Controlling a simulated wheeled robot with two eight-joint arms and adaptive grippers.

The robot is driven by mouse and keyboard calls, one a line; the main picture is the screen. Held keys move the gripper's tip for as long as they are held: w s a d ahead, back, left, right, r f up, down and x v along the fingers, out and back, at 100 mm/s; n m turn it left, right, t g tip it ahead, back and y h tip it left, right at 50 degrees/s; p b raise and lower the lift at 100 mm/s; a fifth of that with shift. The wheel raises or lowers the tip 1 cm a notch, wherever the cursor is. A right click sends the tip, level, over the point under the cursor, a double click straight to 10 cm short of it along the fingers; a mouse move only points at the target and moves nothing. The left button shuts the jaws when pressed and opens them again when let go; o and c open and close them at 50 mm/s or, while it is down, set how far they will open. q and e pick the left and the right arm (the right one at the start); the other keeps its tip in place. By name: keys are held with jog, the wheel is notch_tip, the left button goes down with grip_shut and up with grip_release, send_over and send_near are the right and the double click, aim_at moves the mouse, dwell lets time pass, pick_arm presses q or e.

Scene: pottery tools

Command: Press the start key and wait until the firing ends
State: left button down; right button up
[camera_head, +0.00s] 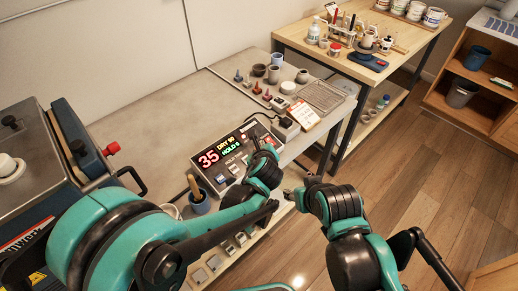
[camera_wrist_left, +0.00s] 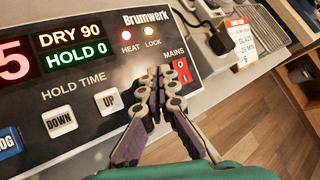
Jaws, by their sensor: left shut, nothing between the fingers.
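The control panel (camera_head: 232,158) lies on the grey workbench, with 35, DRY 90 and HOLD 0 lit. The left wrist view shows its face (camera_wrist_left: 85,80) with the UP key (camera_wrist_left: 107,102), the DOWN key (camera_wrist_left: 59,121) and part of a blue key (camera_wrist_left: 9,142). My left gripper (camera_head: 259,143) is shut and empty over the panel's right part, beside the red mains switch (camera_wrist_left: 181,71). I see no key marked start. My right gripper (camera_head: 290,193) is near the bench's front edge, its fingers unclear.
A blue kiln (camera_head: 40,185) with a red knob stands at the left. A blue cup (camera_head: 200,203) with a brush is left of the panel. A plug (camera_head: 286,127) and a white-orange card (camera_head: 303,115) lie right of it. Small pots and a rack stand farther back.

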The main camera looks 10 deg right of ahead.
pick_arm(q)
jog(key=r+p, duration=0.2)
jog(key=r, duration=0.1)
jog(key=s+r+p, duration=0.1)
jog(key=shift+d+r+p, duration=0.3)
jog(key=shift+r+p, duration=0.05)
jog(key=shift+r, duration=0.05)
dwell(0.4)
